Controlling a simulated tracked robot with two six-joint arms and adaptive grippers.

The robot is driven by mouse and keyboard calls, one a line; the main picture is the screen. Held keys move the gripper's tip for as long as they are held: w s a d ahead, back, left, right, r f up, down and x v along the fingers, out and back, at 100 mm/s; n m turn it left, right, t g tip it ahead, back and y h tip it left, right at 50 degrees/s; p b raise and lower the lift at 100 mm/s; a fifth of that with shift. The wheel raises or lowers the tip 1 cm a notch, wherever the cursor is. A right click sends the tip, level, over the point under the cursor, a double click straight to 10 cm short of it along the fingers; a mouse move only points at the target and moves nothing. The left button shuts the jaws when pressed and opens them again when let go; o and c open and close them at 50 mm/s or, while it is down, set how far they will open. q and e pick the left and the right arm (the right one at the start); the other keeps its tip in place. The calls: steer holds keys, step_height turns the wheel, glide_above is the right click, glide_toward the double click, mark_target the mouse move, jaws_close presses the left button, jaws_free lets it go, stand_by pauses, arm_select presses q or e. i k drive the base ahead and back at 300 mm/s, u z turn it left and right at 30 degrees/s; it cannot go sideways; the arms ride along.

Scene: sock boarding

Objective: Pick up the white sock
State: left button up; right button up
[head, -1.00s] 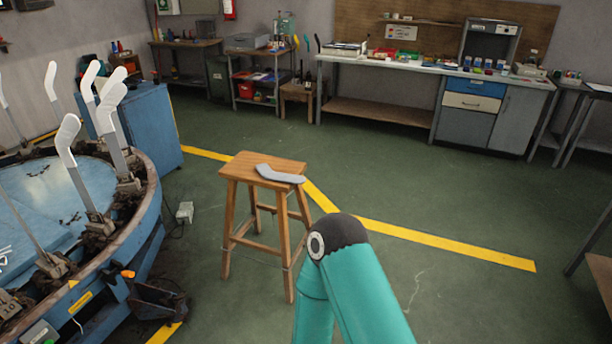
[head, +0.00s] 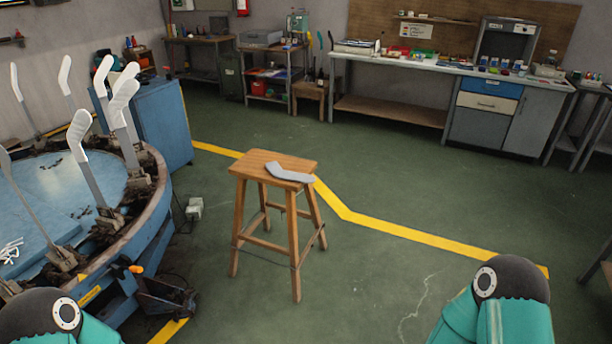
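A pale grey-white, sock-shaped piece (head: 289,173) lies flat on the seat of a wooden stool (head: 262,163). It is bent at one end and hangs slightly toward the stool's right edge. I cannot tell for sure whether it is the white sock. Other white sock shapes (head: 80,134) stand upright on the boards of a round blue machine at the left. Neither of my grippers shows; only teal and black links of my two arms appear at the bottom left and bottom right.
The round blue machine (head: 150,235) with a rusty rim fills the left side. A blue cabinet (head: 160,122) stands behind it. A long workbench (head: 400,64) with drawers lines the back wall. Green floor with a yellow line is clear around the stool's right side.

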mark_target(274, 170)
steer(key=z, duration=0.2)
steer(key=i, duration=2.6)
steer(key=u, duration=0.3)
